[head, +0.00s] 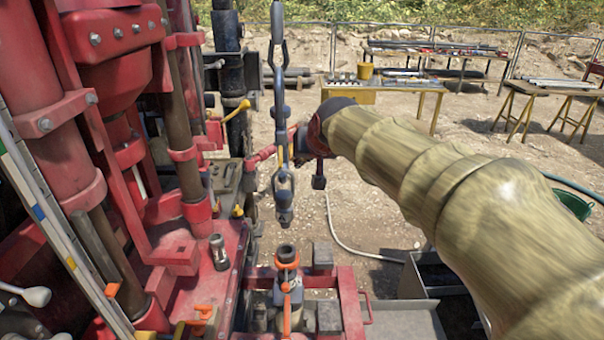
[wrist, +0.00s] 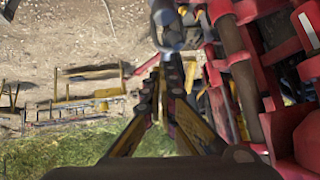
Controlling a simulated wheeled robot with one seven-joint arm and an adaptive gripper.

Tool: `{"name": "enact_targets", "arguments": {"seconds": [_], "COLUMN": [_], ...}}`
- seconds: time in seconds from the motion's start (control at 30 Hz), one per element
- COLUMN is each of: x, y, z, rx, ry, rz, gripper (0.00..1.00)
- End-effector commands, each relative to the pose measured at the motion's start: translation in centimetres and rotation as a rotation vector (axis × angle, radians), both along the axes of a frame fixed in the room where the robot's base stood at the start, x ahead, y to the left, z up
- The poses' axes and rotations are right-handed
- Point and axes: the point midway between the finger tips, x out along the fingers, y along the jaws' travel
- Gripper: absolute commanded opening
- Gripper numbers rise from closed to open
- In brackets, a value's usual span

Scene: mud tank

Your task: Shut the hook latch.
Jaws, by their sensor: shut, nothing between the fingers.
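A grey-blue steel hook assembly (head: 282,187) hangs upright near the middle of the head view, below a ring and links at the top edge. Its latch is too small and overlapped to make out, so I cannot tell its position. My gripper (head: 298,143), at the end of the tan-sleeved arm, is beside and partly behind the hanging steel. In the wrist view my gripper (wrist: 172,62) shows dark, yellow-edged fingers drawn together with nothing held. A grey-blue metal part (wrist: 164,22) lies just past the fingertips; I cannot tell whether they touch it.
A red drilling rig (head: 118,65) fills the left side. Below the hook stands a fitting with an orange collar (head: 287,263) in a red frame. A yellow workbench (head: 385,88) stands behind on open gravel. A grey bin (head: 432,272) is at the lower right.

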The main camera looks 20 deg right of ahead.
Motion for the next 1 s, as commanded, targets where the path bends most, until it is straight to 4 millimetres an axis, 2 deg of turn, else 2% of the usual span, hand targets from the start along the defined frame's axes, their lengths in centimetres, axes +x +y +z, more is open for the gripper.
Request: {"name": "enact_targets", "arguments": {"seconds": [0.03, 0.6, 1.0], "x": [-0.1, 0.4, 1.1], "y": [0.0, -0.1, -0.4], "z": [-1.0, -2.8, -3.5], "rx": [-0.008, -0.107, -0.107], "ry": [-0.026, -0.327, -0.327], "rz": [0.001, 0.002, 0.0], "gripper": [0.0, 0.0, 0.0]}}
